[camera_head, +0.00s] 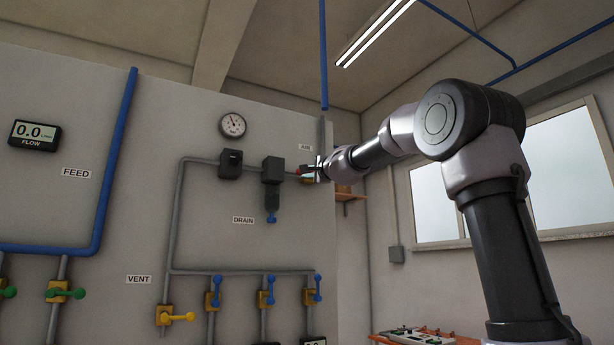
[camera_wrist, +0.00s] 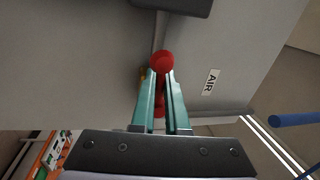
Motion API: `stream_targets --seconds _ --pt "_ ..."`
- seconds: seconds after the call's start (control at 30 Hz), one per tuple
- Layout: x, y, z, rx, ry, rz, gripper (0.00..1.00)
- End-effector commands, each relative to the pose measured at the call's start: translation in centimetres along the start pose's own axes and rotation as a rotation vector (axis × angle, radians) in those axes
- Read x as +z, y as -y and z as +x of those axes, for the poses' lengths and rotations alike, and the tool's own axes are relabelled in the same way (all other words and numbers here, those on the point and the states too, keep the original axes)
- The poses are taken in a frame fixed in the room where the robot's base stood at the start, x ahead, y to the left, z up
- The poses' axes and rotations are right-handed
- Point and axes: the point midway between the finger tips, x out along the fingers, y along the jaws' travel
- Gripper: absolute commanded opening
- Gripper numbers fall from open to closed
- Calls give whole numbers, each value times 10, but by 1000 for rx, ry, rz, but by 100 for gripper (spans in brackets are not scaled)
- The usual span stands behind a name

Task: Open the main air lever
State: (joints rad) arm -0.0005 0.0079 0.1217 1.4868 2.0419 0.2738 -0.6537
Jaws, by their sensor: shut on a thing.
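The main air lever is red with a round knob (camera_wrist: 162,62). In the wrist view my gripper (camera_wrist: 160,85) has its two green fingers on either side of the red lever, shut on it just below the knob. In the head view my gripper (camera_head: 316,170) is at the right end of the grey pipe, by the AIR label (camera_head: 305,147). A bit of the red lever (camera_head: 304,169) shows there. The valve body is mostly hidden behind my gripper, so the lever's exact angle is hard to tell.
A black filter unit (camera_head: 271,172) and a regulator block (camera_head: 231,163) sit on the pipe left of my gripper. A round gauge (camera_head: 232,125) is above. Several blue-handled valves (camera_head: 269,290) are below. A blue pipe (camera_head: 323,55) hangs from the ceiling.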

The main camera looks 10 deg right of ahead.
Motion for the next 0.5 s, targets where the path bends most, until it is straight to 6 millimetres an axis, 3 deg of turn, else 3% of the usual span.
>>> stream_targets --seconds 0.5 --pt "-1 2 0 1 -19 87 0"
